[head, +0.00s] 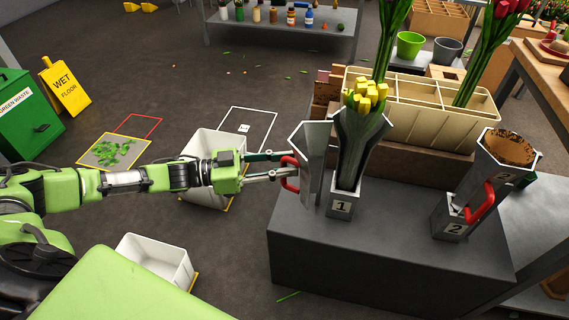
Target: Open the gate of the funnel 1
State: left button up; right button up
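Funnel 1 (350,150) is a grey metal funnel with a "1" label, upright on the dark grey stand, with yellow tulip heads (366,96) at its top. Its gate (313,165) is a metal panel swung out to the left, with a gap at the funnel's side. The gate carries a red handle (290,173). My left gripper (286,165) is at this handle from the left. Its two fingers are apart, with a gap between them, and reach the handle; exact contact is hard to tell. My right gripper is not in view.
Funnel 2 (482,185) with its red handle stands at right on the dark stand (370,240). A cream divided crate (425,110) is behind. A white bin (212,150) is behind my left arm; another white bin (157,258) is nearer. Tall stems rise behind the funnels.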

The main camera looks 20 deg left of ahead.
pick_arm(q)
jog(key=v, duration=1.2)
jog(key=shift+f, duration=0.1)
